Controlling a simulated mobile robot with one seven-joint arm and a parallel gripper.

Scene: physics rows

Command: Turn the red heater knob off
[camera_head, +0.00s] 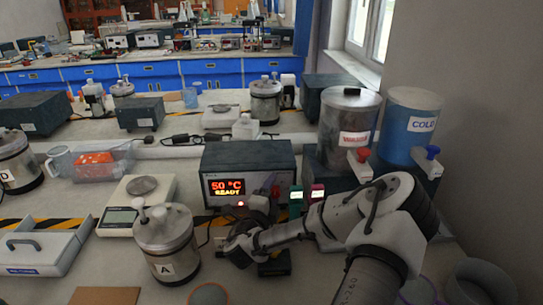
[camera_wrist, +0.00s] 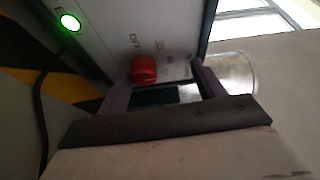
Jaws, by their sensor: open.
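The heater is a dark box (camera_head: 250,158) on the bench in the head view, with a lit red display (camera_head: 227,187) reading 50 °C READY. Its red knob (camera_wrist: 145,69) sticks out of the pale front panel (camera_wrist: 160,30) in the wrist view. My gripper (camera_wrist: 163,82) is open, with its two dark fingers at the panel on either side of the knob. The knob is nearer the left finger, and I see no grip on it. In the head view my wrist (camera_head: 245,243) is in front of the heater, and the fingertips are hard to make out.
A lidded metal pot marked A (camera_head: 166,255) stands left of my wrist. A scale (camera_head: 125,217) is behind it. Red-labelled and blue COLD tanks (camera_head: 411,105) stand at the right. A green light (camera_wrist: 69,22) and a dark cable (camera_wrist: 42,95) are near the panel.

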